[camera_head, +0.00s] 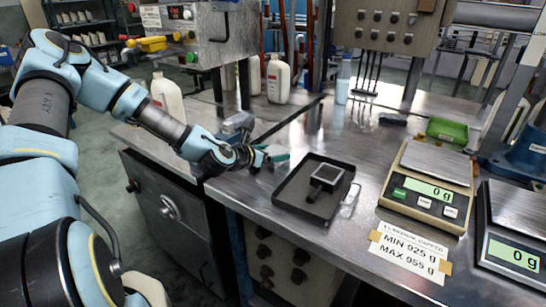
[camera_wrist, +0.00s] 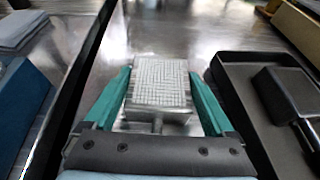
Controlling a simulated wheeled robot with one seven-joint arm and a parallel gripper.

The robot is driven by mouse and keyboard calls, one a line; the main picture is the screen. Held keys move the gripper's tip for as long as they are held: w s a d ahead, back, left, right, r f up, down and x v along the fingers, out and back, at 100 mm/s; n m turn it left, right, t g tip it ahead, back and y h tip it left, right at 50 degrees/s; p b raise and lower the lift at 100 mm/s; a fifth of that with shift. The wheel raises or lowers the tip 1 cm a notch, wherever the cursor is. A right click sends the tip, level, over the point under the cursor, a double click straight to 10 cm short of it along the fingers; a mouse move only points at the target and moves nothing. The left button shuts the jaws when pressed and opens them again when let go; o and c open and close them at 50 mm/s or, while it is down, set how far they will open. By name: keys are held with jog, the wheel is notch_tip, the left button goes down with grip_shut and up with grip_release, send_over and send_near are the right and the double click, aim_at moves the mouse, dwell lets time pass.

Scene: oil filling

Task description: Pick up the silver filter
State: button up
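In the wrist view, a silver filter (camera_wrist: 158,85) with a fine grid on its top face lies between the two teal fingers of my gripper (camera_wrist: 160,75). Its short stem points back toward the gripper's palm. The fingers run along both sides of it, very close. I cannot tell whether they touch or press on it. In the head view, my gripper (camera_head: 275,154) is low over the bench near its front edge, left of the black tray. The silver filter is not clearly visible there; the gripper seems to hide it.
A black tray (camera_head: 283,201) right of my gripper holds a dark, handled block (camera_head: 327,178) with a grey top. Two scales (camera_head: 428,192) (camera_head: 513,255) and a green box (camera_head: 447,131) stand farther right. A white bottle (camera_head: 278,80) stands behind. Bare bench lies beyond the tray.

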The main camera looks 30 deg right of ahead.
aim_at(273, 152)
jog(key=c, duration=1.1)
jog(key=shift+r, duration=0.1)
notch_tip(273, 152, up, 10)
jog(key=shift+f+b, duration=0.1)
jog(key=shift+b, duration=0.45)
